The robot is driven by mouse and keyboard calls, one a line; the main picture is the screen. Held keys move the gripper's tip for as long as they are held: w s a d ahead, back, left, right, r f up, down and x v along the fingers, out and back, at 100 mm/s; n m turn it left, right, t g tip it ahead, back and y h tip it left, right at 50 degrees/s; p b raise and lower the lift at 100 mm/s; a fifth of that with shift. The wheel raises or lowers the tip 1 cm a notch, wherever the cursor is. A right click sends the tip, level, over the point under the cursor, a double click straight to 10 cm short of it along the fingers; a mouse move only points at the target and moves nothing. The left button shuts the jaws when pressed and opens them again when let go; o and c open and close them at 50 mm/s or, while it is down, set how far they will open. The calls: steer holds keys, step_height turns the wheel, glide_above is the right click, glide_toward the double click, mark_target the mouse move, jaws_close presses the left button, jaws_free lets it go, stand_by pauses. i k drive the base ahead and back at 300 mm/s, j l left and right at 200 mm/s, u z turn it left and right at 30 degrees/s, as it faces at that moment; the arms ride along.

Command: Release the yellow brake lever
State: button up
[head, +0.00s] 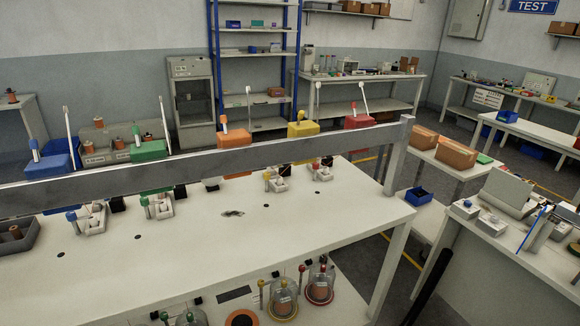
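The yellow brake unit (303,129) is a yellow block behind the grey beam, between the orange unit and the red unit. A short yellow lever (301,116) with a pale tip stands up from its top. A thin white rod (319,104) rises close to its right side, nearly upright. I cannot tell whether the rod is joined to the block. My gripper is not in view.
The grey beam (200,170) crosses above the white bench (330,215). Blue (45,165), green (148,150), orange (235,138) and red (359,122) units line its far side. Glass jars (283,297) stand below the bench. Another bench (480,240) is at right, with floor between.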

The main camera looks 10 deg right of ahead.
mark_target(301, 114)
steer(key=i+l+u, duration=0.3)
steer(key=i+l, duration=0.2)
steer(key=i, duration=0.25)
steer(key=i+l+u, duration=0.3)
steer(key=i+l, duration=0.4)
